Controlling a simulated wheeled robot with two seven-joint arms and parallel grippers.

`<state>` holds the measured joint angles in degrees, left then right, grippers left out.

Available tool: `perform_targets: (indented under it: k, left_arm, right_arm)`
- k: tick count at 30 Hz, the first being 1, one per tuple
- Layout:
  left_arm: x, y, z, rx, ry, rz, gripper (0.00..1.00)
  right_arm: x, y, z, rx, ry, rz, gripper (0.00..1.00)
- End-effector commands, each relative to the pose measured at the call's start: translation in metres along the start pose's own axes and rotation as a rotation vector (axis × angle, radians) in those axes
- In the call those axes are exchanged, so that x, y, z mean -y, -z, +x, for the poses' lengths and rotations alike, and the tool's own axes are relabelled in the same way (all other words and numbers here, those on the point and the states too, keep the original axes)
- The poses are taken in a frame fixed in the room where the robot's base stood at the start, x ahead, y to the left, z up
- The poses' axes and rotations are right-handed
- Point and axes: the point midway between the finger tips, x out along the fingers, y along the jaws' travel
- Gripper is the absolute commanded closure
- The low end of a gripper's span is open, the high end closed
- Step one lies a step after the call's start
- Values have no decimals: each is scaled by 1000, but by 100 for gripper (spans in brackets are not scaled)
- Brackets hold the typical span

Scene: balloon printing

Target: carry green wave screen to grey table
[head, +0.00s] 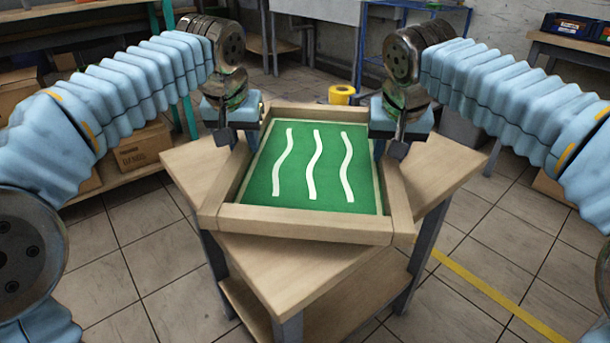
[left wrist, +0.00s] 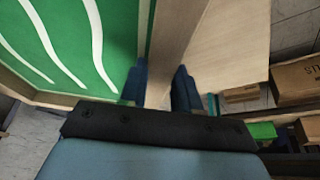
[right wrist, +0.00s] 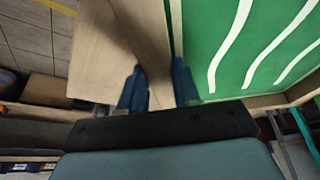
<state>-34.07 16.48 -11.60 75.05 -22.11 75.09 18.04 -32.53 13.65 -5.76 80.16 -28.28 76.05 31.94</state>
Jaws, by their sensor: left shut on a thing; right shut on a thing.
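The green wave screen (head: 298,166) is a wooden frame with a green mesh and three white wavy stripes. It is level over a wooden-topped table with grey legs (head: 290,275), turned relative to the tabletop; I cannot tell whether it touches. My left gripper (head: 238,140) is shut on the frame's left side rail, which runs between its blue fingers (left wrist: 160,88) in the left wrist view. My right gripper (head: 388,150) is shut on the right side rail, seen between its fingers (right wrist: 160,88) in the right wrist view. The fingers hide short parts of the rails.
A yellow roll (head: 341,95) is behind the frame. A grey bench (head: 318,12) stands at the back. Shelves with cardboard boxes (head: 140,148) are at the left, and a table with bins (head: 568,25) at the far right. Tiled floor is open at front left and right.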

Motion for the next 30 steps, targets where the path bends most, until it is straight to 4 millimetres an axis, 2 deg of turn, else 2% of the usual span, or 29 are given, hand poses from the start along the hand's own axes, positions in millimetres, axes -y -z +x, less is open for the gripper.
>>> perform_targets:
  k: [11,26,27,30]
  left_arm:
    - [0,-3,8,-6,-2,-1,100]
    - [0,-18,43,-5,-2,-2,100]
    - [0,-17,41,-5,-1,-2,65]
    - [0,-16,40,-3,-1,-1,50]
  right_arm:
    - [0,-5,11,3,-2,-1,100]
    - [0,-19,45,3,-2,-1,100]
    - [0,-18,43,4,-2,-1,65]
    - [0,-18,42,4,-2,-1,50]
